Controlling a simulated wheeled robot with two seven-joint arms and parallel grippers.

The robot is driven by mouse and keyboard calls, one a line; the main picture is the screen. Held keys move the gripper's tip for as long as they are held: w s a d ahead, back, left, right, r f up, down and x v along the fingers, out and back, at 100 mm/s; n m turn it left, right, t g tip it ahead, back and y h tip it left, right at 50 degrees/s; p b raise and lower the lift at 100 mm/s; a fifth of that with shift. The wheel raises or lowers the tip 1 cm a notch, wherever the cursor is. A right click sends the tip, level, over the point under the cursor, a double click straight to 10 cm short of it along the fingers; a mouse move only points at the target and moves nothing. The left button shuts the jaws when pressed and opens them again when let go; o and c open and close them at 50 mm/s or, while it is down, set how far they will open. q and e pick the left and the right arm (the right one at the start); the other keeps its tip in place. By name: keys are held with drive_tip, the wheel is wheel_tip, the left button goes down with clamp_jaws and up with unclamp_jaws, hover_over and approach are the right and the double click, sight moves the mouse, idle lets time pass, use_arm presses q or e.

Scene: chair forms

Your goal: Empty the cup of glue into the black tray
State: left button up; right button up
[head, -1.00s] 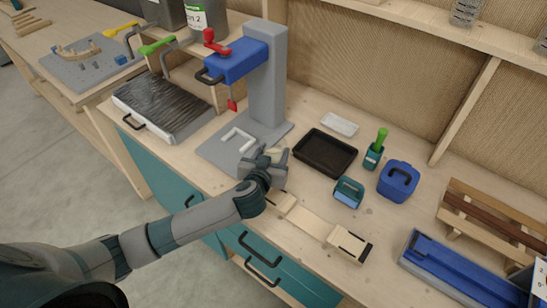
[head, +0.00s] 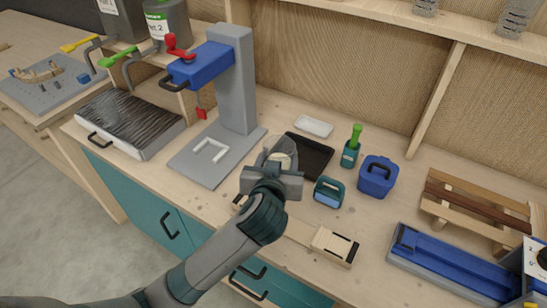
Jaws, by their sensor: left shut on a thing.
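The black tray (head: 318,157) lies flat on the workbench, right of the grey press stand, its left part hidden behind my left gripper and the cup. My left gripper (head: 274,172) is at the tray's near left side, shut on the cup of glue (head: 284,147). The cup is mostly hidden by the gripper; a rounded cream-coloured surface shows at its top. I cannot tell how far it is tilted or whether glue is in the tray. My right gripper is not in view.
The blue press (head: 207,64) stands left of the gripper. A white dish (head: 314,126), a green-handled brush in a holder (head: 351,150), a teal-handled block (head: 328,192) and a blue lidded box (head: 377,176) surround the tray. A wooden jig (head: 335,246) lies in front.

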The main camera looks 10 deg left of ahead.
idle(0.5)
use_arm(q)
drive_tip(key=s+a+b, duration=0.3)
drive_tip(key=a, duration=0.8)
drive_tip(key=shift+s+a+r+m+h+b, duration=0.15)
drive_tip(key=shift+s+r+m+h+b, duration=0.15)
drive_tip(key=shift+s+r+h+b, duration=0.15)
drive_tip(key=shift+w+d, duration=0.1)
drive_tip(key=shift+d, duration=0.1)
